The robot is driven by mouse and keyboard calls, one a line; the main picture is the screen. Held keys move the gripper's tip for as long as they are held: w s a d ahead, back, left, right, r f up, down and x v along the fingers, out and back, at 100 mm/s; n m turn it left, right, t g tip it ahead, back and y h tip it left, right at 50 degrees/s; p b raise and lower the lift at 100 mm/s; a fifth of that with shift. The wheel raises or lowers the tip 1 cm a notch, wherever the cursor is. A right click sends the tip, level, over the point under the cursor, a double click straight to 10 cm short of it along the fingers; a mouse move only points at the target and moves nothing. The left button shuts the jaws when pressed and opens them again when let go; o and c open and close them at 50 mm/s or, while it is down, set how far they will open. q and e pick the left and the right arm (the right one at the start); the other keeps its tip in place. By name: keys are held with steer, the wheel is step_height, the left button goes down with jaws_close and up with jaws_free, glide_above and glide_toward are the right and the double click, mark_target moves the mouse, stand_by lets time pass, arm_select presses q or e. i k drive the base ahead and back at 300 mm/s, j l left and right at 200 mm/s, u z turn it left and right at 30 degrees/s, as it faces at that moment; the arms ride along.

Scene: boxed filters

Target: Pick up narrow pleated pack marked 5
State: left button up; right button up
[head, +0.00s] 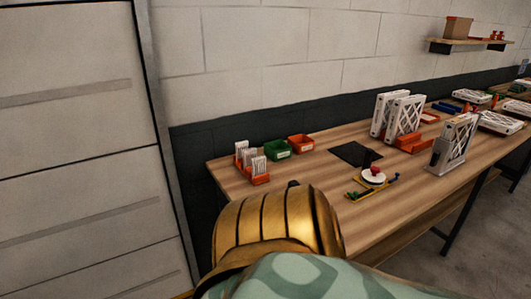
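Several narrow white pleated packs (258,165) stand upright in an orange rack (261,181) at the left end of the wooden table. They are small and far off, and no number on them can be read, so I cannot tell which is marked 5. Larger white pleated filters (404,116) stand upright in the middle of the table towards the back, and another (459,138) stands upright in a grey holder further right. Neither of my grippers shows in the head view.
The wooden table (315,180) runs along the wall. Near the rack are a green bin (278,151) and an orange bin (301,145). A black mat (352,153) and a white round item with a red knob (373,176) lie further right. A tall pale cabinet (70,150) stands left.

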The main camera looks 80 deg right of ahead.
mark_target(248, 154)
steer(key=i+l+z, duration=0.15)
steer(key=z, duration=0.35)
steer(key=i+z, duration=0.3)
steer(key=z, duration=0.15)
steer(key=i+z, duration=0.25)
steer(key=z, duration=0.25)
steer(key=i+j+z, duration=0.2)
steer(key=z, duration=0.3)
